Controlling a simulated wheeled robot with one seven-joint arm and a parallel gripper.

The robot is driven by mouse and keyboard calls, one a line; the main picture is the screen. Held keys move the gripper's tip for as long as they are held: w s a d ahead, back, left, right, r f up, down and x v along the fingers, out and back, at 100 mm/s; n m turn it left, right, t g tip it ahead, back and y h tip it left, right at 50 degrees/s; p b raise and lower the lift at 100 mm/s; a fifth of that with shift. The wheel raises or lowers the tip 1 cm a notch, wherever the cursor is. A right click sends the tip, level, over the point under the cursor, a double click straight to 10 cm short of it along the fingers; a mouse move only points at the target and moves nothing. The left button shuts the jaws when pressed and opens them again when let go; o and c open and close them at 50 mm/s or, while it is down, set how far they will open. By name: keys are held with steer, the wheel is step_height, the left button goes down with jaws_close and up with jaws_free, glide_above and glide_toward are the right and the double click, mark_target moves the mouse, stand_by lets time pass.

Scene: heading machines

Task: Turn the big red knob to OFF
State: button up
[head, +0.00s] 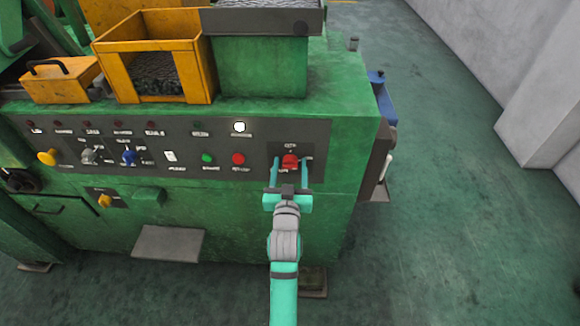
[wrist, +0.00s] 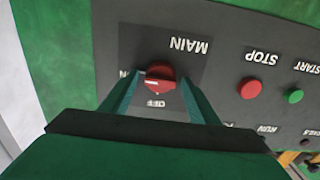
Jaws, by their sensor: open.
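The big red knob (head: 290,161) sits on a dark plate at the right end of the machine's control panel. In the wrist view the knob (wrist: 158,77) appears upside down, with the word MAIN on one side and OFF on the other. A light mark on the knob points left, toward a partly hidden label ending in N. My gripper (head: 290,174) is open, its two teal fingers on either side of the knob. In the wrist view the gripper (wrist: 155,88) has its fingers left and right of the knob, and I cannot tell whether they touch it.
A red STOP button (head: 238,159) and a green START button (head: 208,159) are left of the knob. A lit white lamp (head: 239,127) is above them. Yellow bins (head: 155,46) stand on the machine top. Open green floor (head: 450,190) lies to the right.

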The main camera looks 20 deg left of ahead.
steer(key=c, duration=1)
steer(key=shift+c, duration=0.2)
